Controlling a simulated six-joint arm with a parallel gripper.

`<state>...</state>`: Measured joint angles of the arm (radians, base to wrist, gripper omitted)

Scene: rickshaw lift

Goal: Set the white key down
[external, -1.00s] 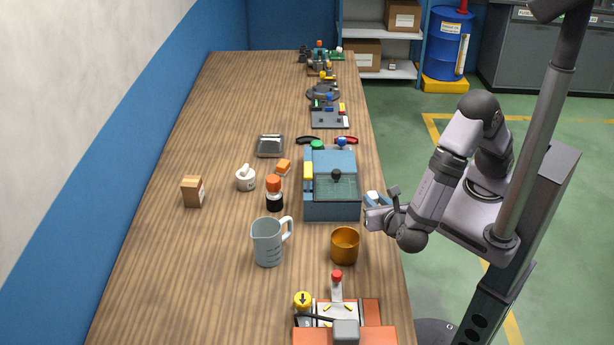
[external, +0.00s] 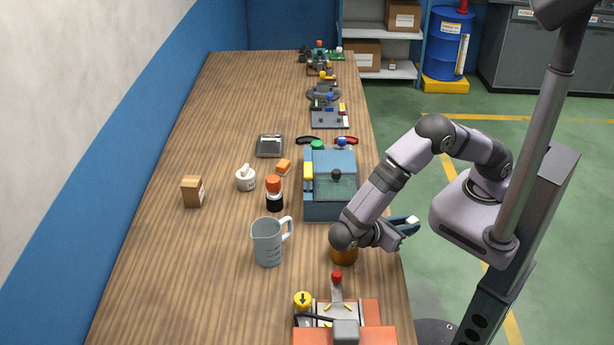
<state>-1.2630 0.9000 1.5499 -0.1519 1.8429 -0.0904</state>
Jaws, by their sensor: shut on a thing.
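My gripper (external: 408,226) points to the right, around the table's right edge. It is shut on a small white piece, which I take to be the white key (external: 412,219). The key shows between the fingertips, and part of it is hidden by the fingers. My wrist is above the orange-brown cup and covers its upper part. From this view I cannot tell exactly how high the key is.
The orange-brown cup (external: 344,256) stands below my wrist. A blue-grey box (external: 329,209) is behind it, and a grey measuring jug (external: 267,243) is to the left. An orange fixture (external: 378,336) with a red-topped lever is in front. The wooden table's (external: 190,270) left front is clear.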

